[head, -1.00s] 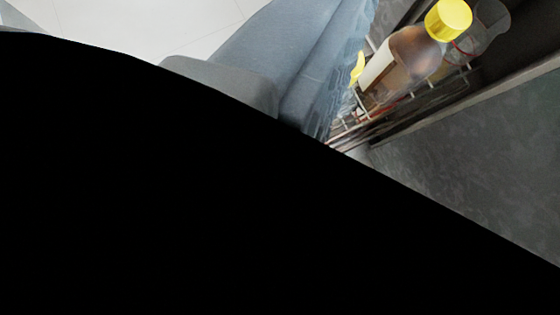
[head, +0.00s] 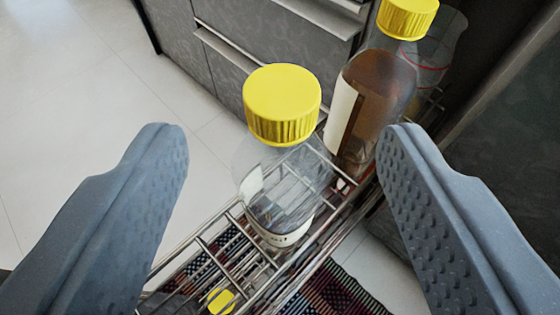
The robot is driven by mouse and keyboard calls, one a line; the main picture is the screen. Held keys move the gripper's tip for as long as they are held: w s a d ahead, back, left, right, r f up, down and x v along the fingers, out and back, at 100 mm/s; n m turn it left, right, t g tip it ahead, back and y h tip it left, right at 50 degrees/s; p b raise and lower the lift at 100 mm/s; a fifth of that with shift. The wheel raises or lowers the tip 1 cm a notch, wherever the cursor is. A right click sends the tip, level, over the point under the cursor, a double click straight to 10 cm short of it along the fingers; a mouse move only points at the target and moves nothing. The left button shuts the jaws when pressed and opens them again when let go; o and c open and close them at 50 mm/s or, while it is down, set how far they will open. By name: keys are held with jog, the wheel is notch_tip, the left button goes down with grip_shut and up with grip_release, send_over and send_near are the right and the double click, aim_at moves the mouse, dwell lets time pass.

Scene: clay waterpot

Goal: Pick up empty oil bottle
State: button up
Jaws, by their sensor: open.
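The empty oil bottle (head: 275,185) is clear, with a yellow screw cap (head: 282,103) and a pale label. It stands in a wire rack (head: 225,255) in the middle of the head view. My gripper (head: 283,135) is open, with one grey textured finger on each side of the bottle in the picture. Neither finger appears to touch it; how far the bottle lies beyond the fingertips is hard to tell. A second bottle (head: 377,95) with brown liquid and a yellow cap stands behind it to the right, near the right fingertip.
A clear glass container (head: 440,45) stands behind the brown bottle. Grey drawers (head: 270,40) are at the back and a dark cabinet panel is on the right. A small yellow object (head: 221,300) shows low at the rack. Pale floor (head: 80,100) lies open on the left.

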aim_at(282, 117)
jog(key=shift+f+b+x, duration=0.2)
jog(key=shift+b+x, duration=1)
jog(key=shift+x, duration=1.75)
jog(key=shift+s, duration=0.15)
grip_shut()
